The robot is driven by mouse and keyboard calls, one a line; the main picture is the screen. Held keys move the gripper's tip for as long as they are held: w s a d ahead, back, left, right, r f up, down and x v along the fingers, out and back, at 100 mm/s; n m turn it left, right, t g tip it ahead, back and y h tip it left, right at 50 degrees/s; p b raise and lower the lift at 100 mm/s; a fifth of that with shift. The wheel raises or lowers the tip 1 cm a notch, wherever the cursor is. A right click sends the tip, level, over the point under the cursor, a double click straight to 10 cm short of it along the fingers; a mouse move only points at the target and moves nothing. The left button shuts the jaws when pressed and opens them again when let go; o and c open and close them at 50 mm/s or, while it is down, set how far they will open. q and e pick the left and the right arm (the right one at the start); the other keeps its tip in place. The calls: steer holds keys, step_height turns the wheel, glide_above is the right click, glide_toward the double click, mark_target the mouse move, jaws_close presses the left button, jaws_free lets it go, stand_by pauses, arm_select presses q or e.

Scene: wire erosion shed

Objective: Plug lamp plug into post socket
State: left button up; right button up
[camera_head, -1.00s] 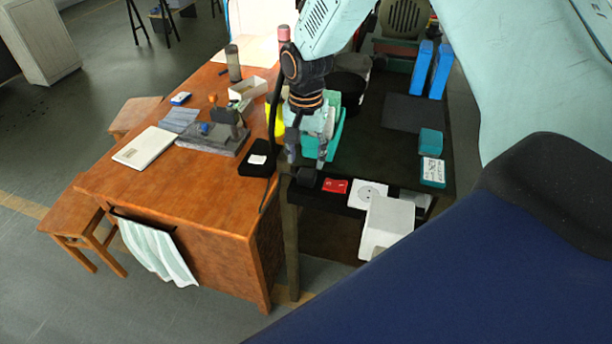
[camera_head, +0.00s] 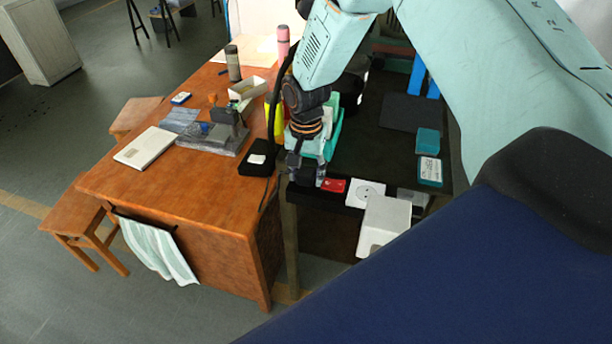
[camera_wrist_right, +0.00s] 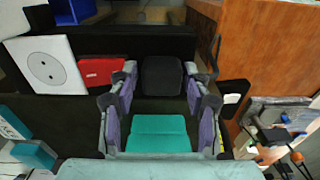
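The post socket is a white square plate with a round face and two holes (camera_head: 366,193). It lies on a black ledge, and it shows at the left in the right wrist view (camera_wrist_right: 45,65). A black block (camera_wrist_right: 162,77), which looks like the lamp plug, sits between my right gripper's fingertips in the wrist view. My right gripper (camera_head: 306,176) points down over the left end of the ledge, left of the socket. Its two fingers stand apart on either side of the block, with narrow gaps showing. In the head view the fingers mostly hide the block. My left gripper is out of view.
A red piece (camera_head: 334,185) lies between gripper and socket. A white box (camera_head: 385,222) stands just in front of the socket. A black box with a white label (camera_head: 256,160) sits on the wooden table's (camera_head: 190,190) right edge, a dark cable beside it. A teal bin (camera_head: 335,135) is behind the gripper.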

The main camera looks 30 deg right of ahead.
mark_target(305, 172)
steer(key=shift+w, duration=0.15)
steer(key=c, duration=0.5)
steer(key=shift+c, duration=1)
step_height(305, 172, up, 10)
steer(key=shift+f+b, duration=0.25)
steer(key=shift+b, duration=0.1)
steer(key=shift+r, duration=0.25)
steer(key=shift+f, duration=0.1)
